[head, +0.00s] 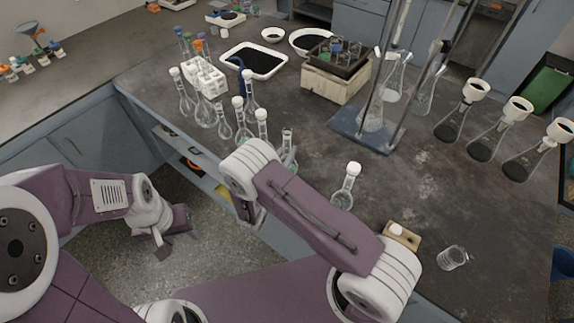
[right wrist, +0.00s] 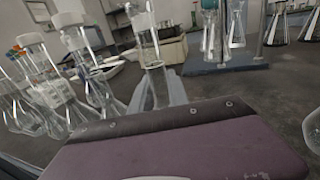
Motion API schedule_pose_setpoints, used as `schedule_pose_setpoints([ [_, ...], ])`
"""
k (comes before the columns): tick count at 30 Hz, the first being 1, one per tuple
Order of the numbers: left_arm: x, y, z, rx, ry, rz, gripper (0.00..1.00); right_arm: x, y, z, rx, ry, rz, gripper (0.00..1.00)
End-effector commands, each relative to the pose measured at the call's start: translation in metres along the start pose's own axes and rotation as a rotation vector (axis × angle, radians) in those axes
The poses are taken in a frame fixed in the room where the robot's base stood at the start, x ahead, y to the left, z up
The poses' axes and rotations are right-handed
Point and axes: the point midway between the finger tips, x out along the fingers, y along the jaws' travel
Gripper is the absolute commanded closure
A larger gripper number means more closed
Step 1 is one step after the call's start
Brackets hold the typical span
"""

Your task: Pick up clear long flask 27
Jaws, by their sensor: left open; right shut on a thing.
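A clear long-necked glass flask (right wrist: 148,45) stands upright in the middle of the right wrist view, and my right gripper (right wrist: 163,88) is shut on it low down. In the head view the flask's neck (head: 287,138) shows just beyond my right arm, which hides most of the gripper. I cannot read a number on the flask. My left gripper (head: 163,245) is open and empty, low over the floor in front of the bench.
Several white-capped flasks (head: 239,112) stand close to the left of the held one. A blue stand base (head: 365,133) is behind. The bench between is partly clear.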

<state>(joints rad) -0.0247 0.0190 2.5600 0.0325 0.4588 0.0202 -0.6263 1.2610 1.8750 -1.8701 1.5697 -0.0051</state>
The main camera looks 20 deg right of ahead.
Motion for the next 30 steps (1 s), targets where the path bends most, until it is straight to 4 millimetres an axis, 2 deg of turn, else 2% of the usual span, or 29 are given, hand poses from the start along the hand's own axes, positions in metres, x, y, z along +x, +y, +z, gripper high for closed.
schedule_pose_setpoints([
  [11,0.0,0.0,0.0,0.0,0.0,0.0,0.54,0.0,0.0,0.002,-0.001,0.002,0.0,1.0],
  [17,0.0,0.0,0.0,0.0,0.0,0.0,0.54,0.0,0.0,0.016,0.001,0.0,0.0,1.0],
  [24,0.0,0.0,0.0,0.0,0.0,0.0,0.54,0.0,-0.001,0.043,0.001,-0.001,0.0,1.0],
  [30,-0.001,0.0,0.0,0.0,0.0,0.0,0.54,-0.004,-0.026,0.057,-0.002,0.0,0.0,1.0],
])
